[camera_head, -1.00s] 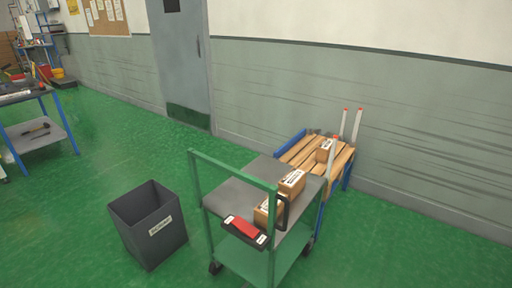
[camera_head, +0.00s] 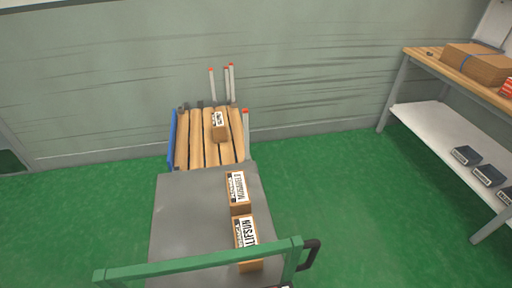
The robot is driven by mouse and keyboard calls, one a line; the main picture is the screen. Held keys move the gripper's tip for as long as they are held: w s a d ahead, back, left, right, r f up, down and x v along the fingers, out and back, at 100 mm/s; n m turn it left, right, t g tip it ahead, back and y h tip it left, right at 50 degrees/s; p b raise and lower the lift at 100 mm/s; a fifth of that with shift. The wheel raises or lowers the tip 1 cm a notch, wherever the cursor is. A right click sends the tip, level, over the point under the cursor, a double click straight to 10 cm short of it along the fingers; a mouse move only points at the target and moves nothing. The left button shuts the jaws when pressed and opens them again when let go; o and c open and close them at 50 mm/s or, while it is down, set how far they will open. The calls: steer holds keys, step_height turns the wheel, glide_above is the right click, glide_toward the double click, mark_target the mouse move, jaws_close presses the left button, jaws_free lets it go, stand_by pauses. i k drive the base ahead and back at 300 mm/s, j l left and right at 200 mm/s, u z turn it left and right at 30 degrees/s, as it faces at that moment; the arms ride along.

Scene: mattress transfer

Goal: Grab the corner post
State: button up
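Several upright white corner posts with red-orange tips stand around a slatted wooden bed with blue side parts. One post (camera_head: 246,131) stands at the bed's near right corner, by the cart. Another post (camera_head: 212,86) stands at the back, and two more stand close together behind the right side (camera_head: 232,84). The slatted bed (camera_head: 196,140) carries a small labelled box (camera_head: 219,127). The bed's near end is hidden behind the cart. My gripper is not in view.
A workbench with a lower shelf (camera_head: 445,130) stands right. Green floor between cart and workbench is clear.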

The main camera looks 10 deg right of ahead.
mark_target(245, 111)
steer(key=i+j, duration=0.2)
steer(key=i+l, duration=0.1)
steer(key=l, duration=0.2)
steer(key=i+l, duration=0.1)
steer(key=l, duration=0.2)
steer(key=i+l+u, duration=0.1)
steer(key=l, duration=0.2)
steer(key=i+l+u, duration=0.1)
steer(key=l, duration=0.25)
steer(key=i+l, duration=0.25)
steer(key=i+l+u, duration=0.15)
steer(key=l, duration=0.3)
steer(key=i+l, duration=0.2)
steer(key=l, duration=0.15)
steer(key=i+l+u, duration=0.15)
steer(key=l, duration=0.2)
steer(key=i+l+u, duration=0.1)
steer(key=i, duration=0.4)
steer(key=i+l, duration=0.15)
steer(key=i, duration=0.3)
steer(key=i+j+u, duration=0.05)
